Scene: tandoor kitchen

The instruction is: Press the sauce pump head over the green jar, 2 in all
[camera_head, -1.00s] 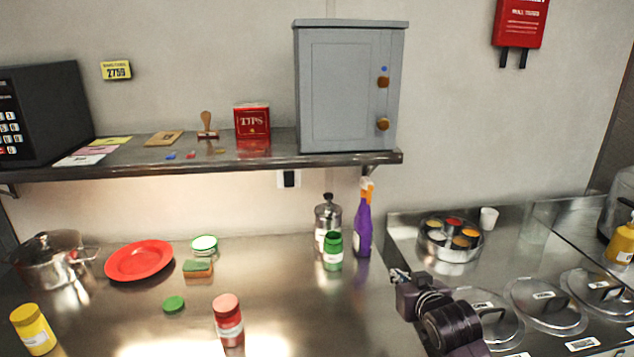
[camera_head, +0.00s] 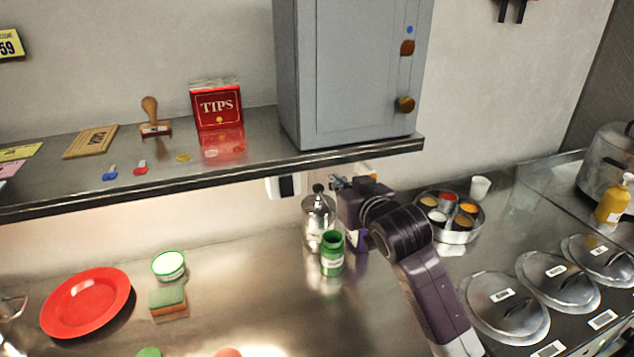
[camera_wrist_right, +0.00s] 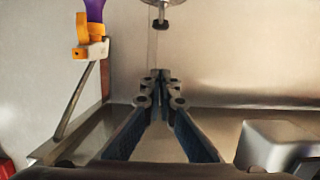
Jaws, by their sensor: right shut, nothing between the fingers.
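The sauce pump (camera_head: 318,224) is a metal dispenser with a dark-topped pump head (camera_head: 319,189), standing on the counter below the shelf. The open green jar (camera_head: 332,262) with a white label stands upright in front of it. My right gripper (camera_head: 337,183) is shut and empty, just right of the pump head at about its height in the head view. In the right wrist view, which looks upside down, the shut fingertips (camera_wrist_right: 158,75) point toward the pump head (camera_wrist_right: 160,23), with a visible gap. My left gripper is not in view.
A purple spray bottle with an orange trigger (camera_wrist_right: 90,38) stands close by, mostly hidden behind my right arm in the head view. The shelf (camera_head: 230,166) and grey cabinet (camera_head: 350,75) hang above. A spice tin (camera_head: 462,233) stands at right.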

